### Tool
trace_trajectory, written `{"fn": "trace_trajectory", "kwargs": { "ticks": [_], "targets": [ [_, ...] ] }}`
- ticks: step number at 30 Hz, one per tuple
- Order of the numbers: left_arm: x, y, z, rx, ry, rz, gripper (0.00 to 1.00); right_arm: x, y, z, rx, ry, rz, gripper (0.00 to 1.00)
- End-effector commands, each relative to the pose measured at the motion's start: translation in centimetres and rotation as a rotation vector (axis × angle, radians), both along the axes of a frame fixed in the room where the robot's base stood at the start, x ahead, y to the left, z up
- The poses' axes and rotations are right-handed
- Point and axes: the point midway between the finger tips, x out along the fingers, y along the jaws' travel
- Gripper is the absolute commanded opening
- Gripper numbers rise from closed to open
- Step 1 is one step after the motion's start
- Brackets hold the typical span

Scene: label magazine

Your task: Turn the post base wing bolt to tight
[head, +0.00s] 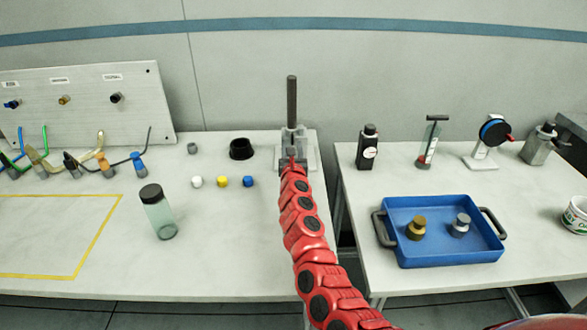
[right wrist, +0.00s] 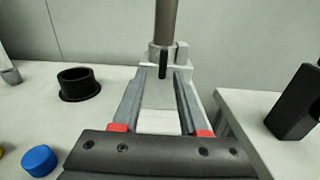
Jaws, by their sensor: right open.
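The dark post (head: 291,100) stands upright in a grey base (head: 308,140) at the back right of the left table. In the right wrist view the post (right wrist: 163,22) rises from the base (right wrist: 182,52). A dark, narrow, upright piece, which looks like the wing bolt (right wrist: 163,64), shows at the front of the base. My right gripper (right wrist: 162,76) is open, with its two fingers pointing at the base, one on each side of the wing bolt's line. I cannot tell whether they touch it. In the head view my right gripper (head: 292,160) partly hides the base. My left gripper is not in view.
A black ring (head: 241,149), small caps (head: 222,181) and a clear bottle (head: 158,212) stand left of my arm. A panel (head: 85,105) stands at the left.

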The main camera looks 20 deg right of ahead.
Motion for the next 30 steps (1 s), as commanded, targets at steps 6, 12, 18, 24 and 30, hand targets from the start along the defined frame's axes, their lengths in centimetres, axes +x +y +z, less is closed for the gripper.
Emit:
{"fn": "trace_trajectory", "kwargs": {
  "ticks": [6,12,18,24,30],
  "targets": [
    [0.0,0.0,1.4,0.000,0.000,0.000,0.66,-2.3,0.5,0.2,0.010,0.001,-0.004,0.42],
    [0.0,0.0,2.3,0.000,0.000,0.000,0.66,-4.3,0.9,0.3,0.009,-0.001,-0.007,0.42],
    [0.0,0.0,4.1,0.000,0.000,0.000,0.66,-6.2,1.7,0.5,0.010,0.000,-0.004,0.42],
    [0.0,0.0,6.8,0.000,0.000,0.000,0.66,-8.5,2.3,1.0,0.007,-0.001,-0.006,0.42],
    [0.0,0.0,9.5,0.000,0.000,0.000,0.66,-11.5,3.1,0.8,0.008,0.001,-0.008,0.42]
  ]
}}
